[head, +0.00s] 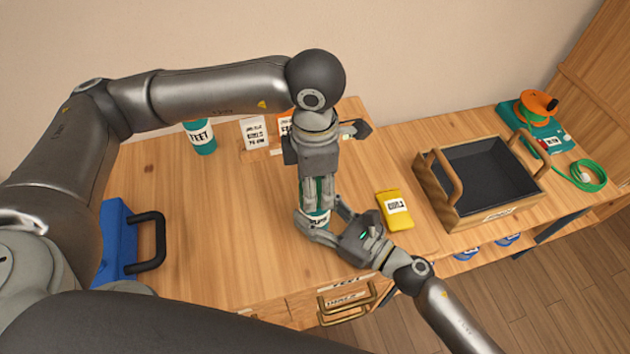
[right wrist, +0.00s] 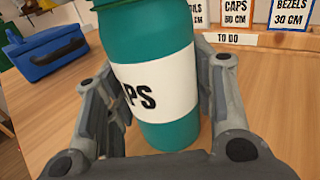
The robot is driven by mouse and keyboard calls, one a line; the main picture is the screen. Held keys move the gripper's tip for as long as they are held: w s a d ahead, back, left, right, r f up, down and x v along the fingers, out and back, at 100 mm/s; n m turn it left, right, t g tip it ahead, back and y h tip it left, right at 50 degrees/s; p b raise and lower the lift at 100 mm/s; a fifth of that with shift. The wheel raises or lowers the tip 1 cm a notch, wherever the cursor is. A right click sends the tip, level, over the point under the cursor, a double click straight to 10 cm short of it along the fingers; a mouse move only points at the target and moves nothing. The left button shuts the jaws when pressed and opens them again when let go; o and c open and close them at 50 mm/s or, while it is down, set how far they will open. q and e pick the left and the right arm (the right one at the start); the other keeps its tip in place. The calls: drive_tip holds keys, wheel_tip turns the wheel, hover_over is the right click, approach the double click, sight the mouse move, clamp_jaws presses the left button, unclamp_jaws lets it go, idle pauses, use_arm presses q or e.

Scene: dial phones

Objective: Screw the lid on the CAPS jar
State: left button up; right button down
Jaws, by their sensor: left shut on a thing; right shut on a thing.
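The CAPS jar (right wrist: 165,100) is teal with a white label and stands upright on the wooden table. In the head view the jar (head: 316,213) is mostly hidden by my grippers. My right gripper (head: 323,222) is shut around the jar's body from the right, low down; its fingers flank the jar in the right wrist view. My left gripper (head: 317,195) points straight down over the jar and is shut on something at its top. That is probably the lid, but the fingers hide it, and I cannot tell how it sits on the jar.
Another teal jar (head: 200,138) stands at the back left. A blue case (head: 115,243) is at the left edge. A yellow packet (head: 394,210) lies right of the jar, before a wooden tray (head: 433,188). Labelled cards (head: 254,133) stand behind. The table left of the jar is clear.

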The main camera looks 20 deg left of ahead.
use_arm(q)
drive_tip(key=m, duration=0.3)
drive_tip(key=o, duration=1.2)
wheel_tip(320, 180, up, 12)
use_arm(e)
drive_tip(key=c, duration=0.6)
unclamp_jaws()
drive_tip(key=shift+o, duration=0.2)
